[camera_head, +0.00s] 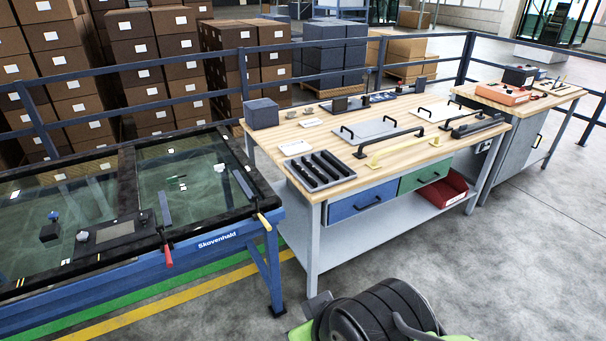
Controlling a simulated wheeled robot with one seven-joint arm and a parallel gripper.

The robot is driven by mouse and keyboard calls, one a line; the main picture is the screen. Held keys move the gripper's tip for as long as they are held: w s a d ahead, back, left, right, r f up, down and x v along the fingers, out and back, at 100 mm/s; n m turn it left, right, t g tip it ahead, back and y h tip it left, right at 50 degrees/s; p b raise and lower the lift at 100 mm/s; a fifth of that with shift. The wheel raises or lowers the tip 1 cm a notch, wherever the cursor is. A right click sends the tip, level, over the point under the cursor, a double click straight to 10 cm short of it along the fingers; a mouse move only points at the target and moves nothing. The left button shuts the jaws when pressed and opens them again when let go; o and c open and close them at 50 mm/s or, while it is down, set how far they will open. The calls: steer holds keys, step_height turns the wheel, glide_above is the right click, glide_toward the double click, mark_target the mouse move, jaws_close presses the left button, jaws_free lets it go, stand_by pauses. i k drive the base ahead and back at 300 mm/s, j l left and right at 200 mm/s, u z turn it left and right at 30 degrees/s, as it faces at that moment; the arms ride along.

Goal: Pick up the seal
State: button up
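I cannot tell for sure which thing is the seal. A dark tray (319,170) with several black strips lying side by side stands at the front left corner of the wooden workbench (300,131). A separate black bar (477,127) lies near the bench's right front edge. Either place may hold the seal; the pieces are too small to tell. My gripper cannot be made out in this view. A black, ribbed part with green pieces shows at the bottom edge, on the floor side of the bench, apart from the tray and the bar.
Below are a blue drawer (361,200), a green drawer (425,174) and a red bin (443,190). A blue-framed glass-topped table (205,242) stands left. Grey floor (520,260) is clear at right.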

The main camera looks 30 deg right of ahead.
mark_target(320, 163)
steer(key=z, duration=0.95)
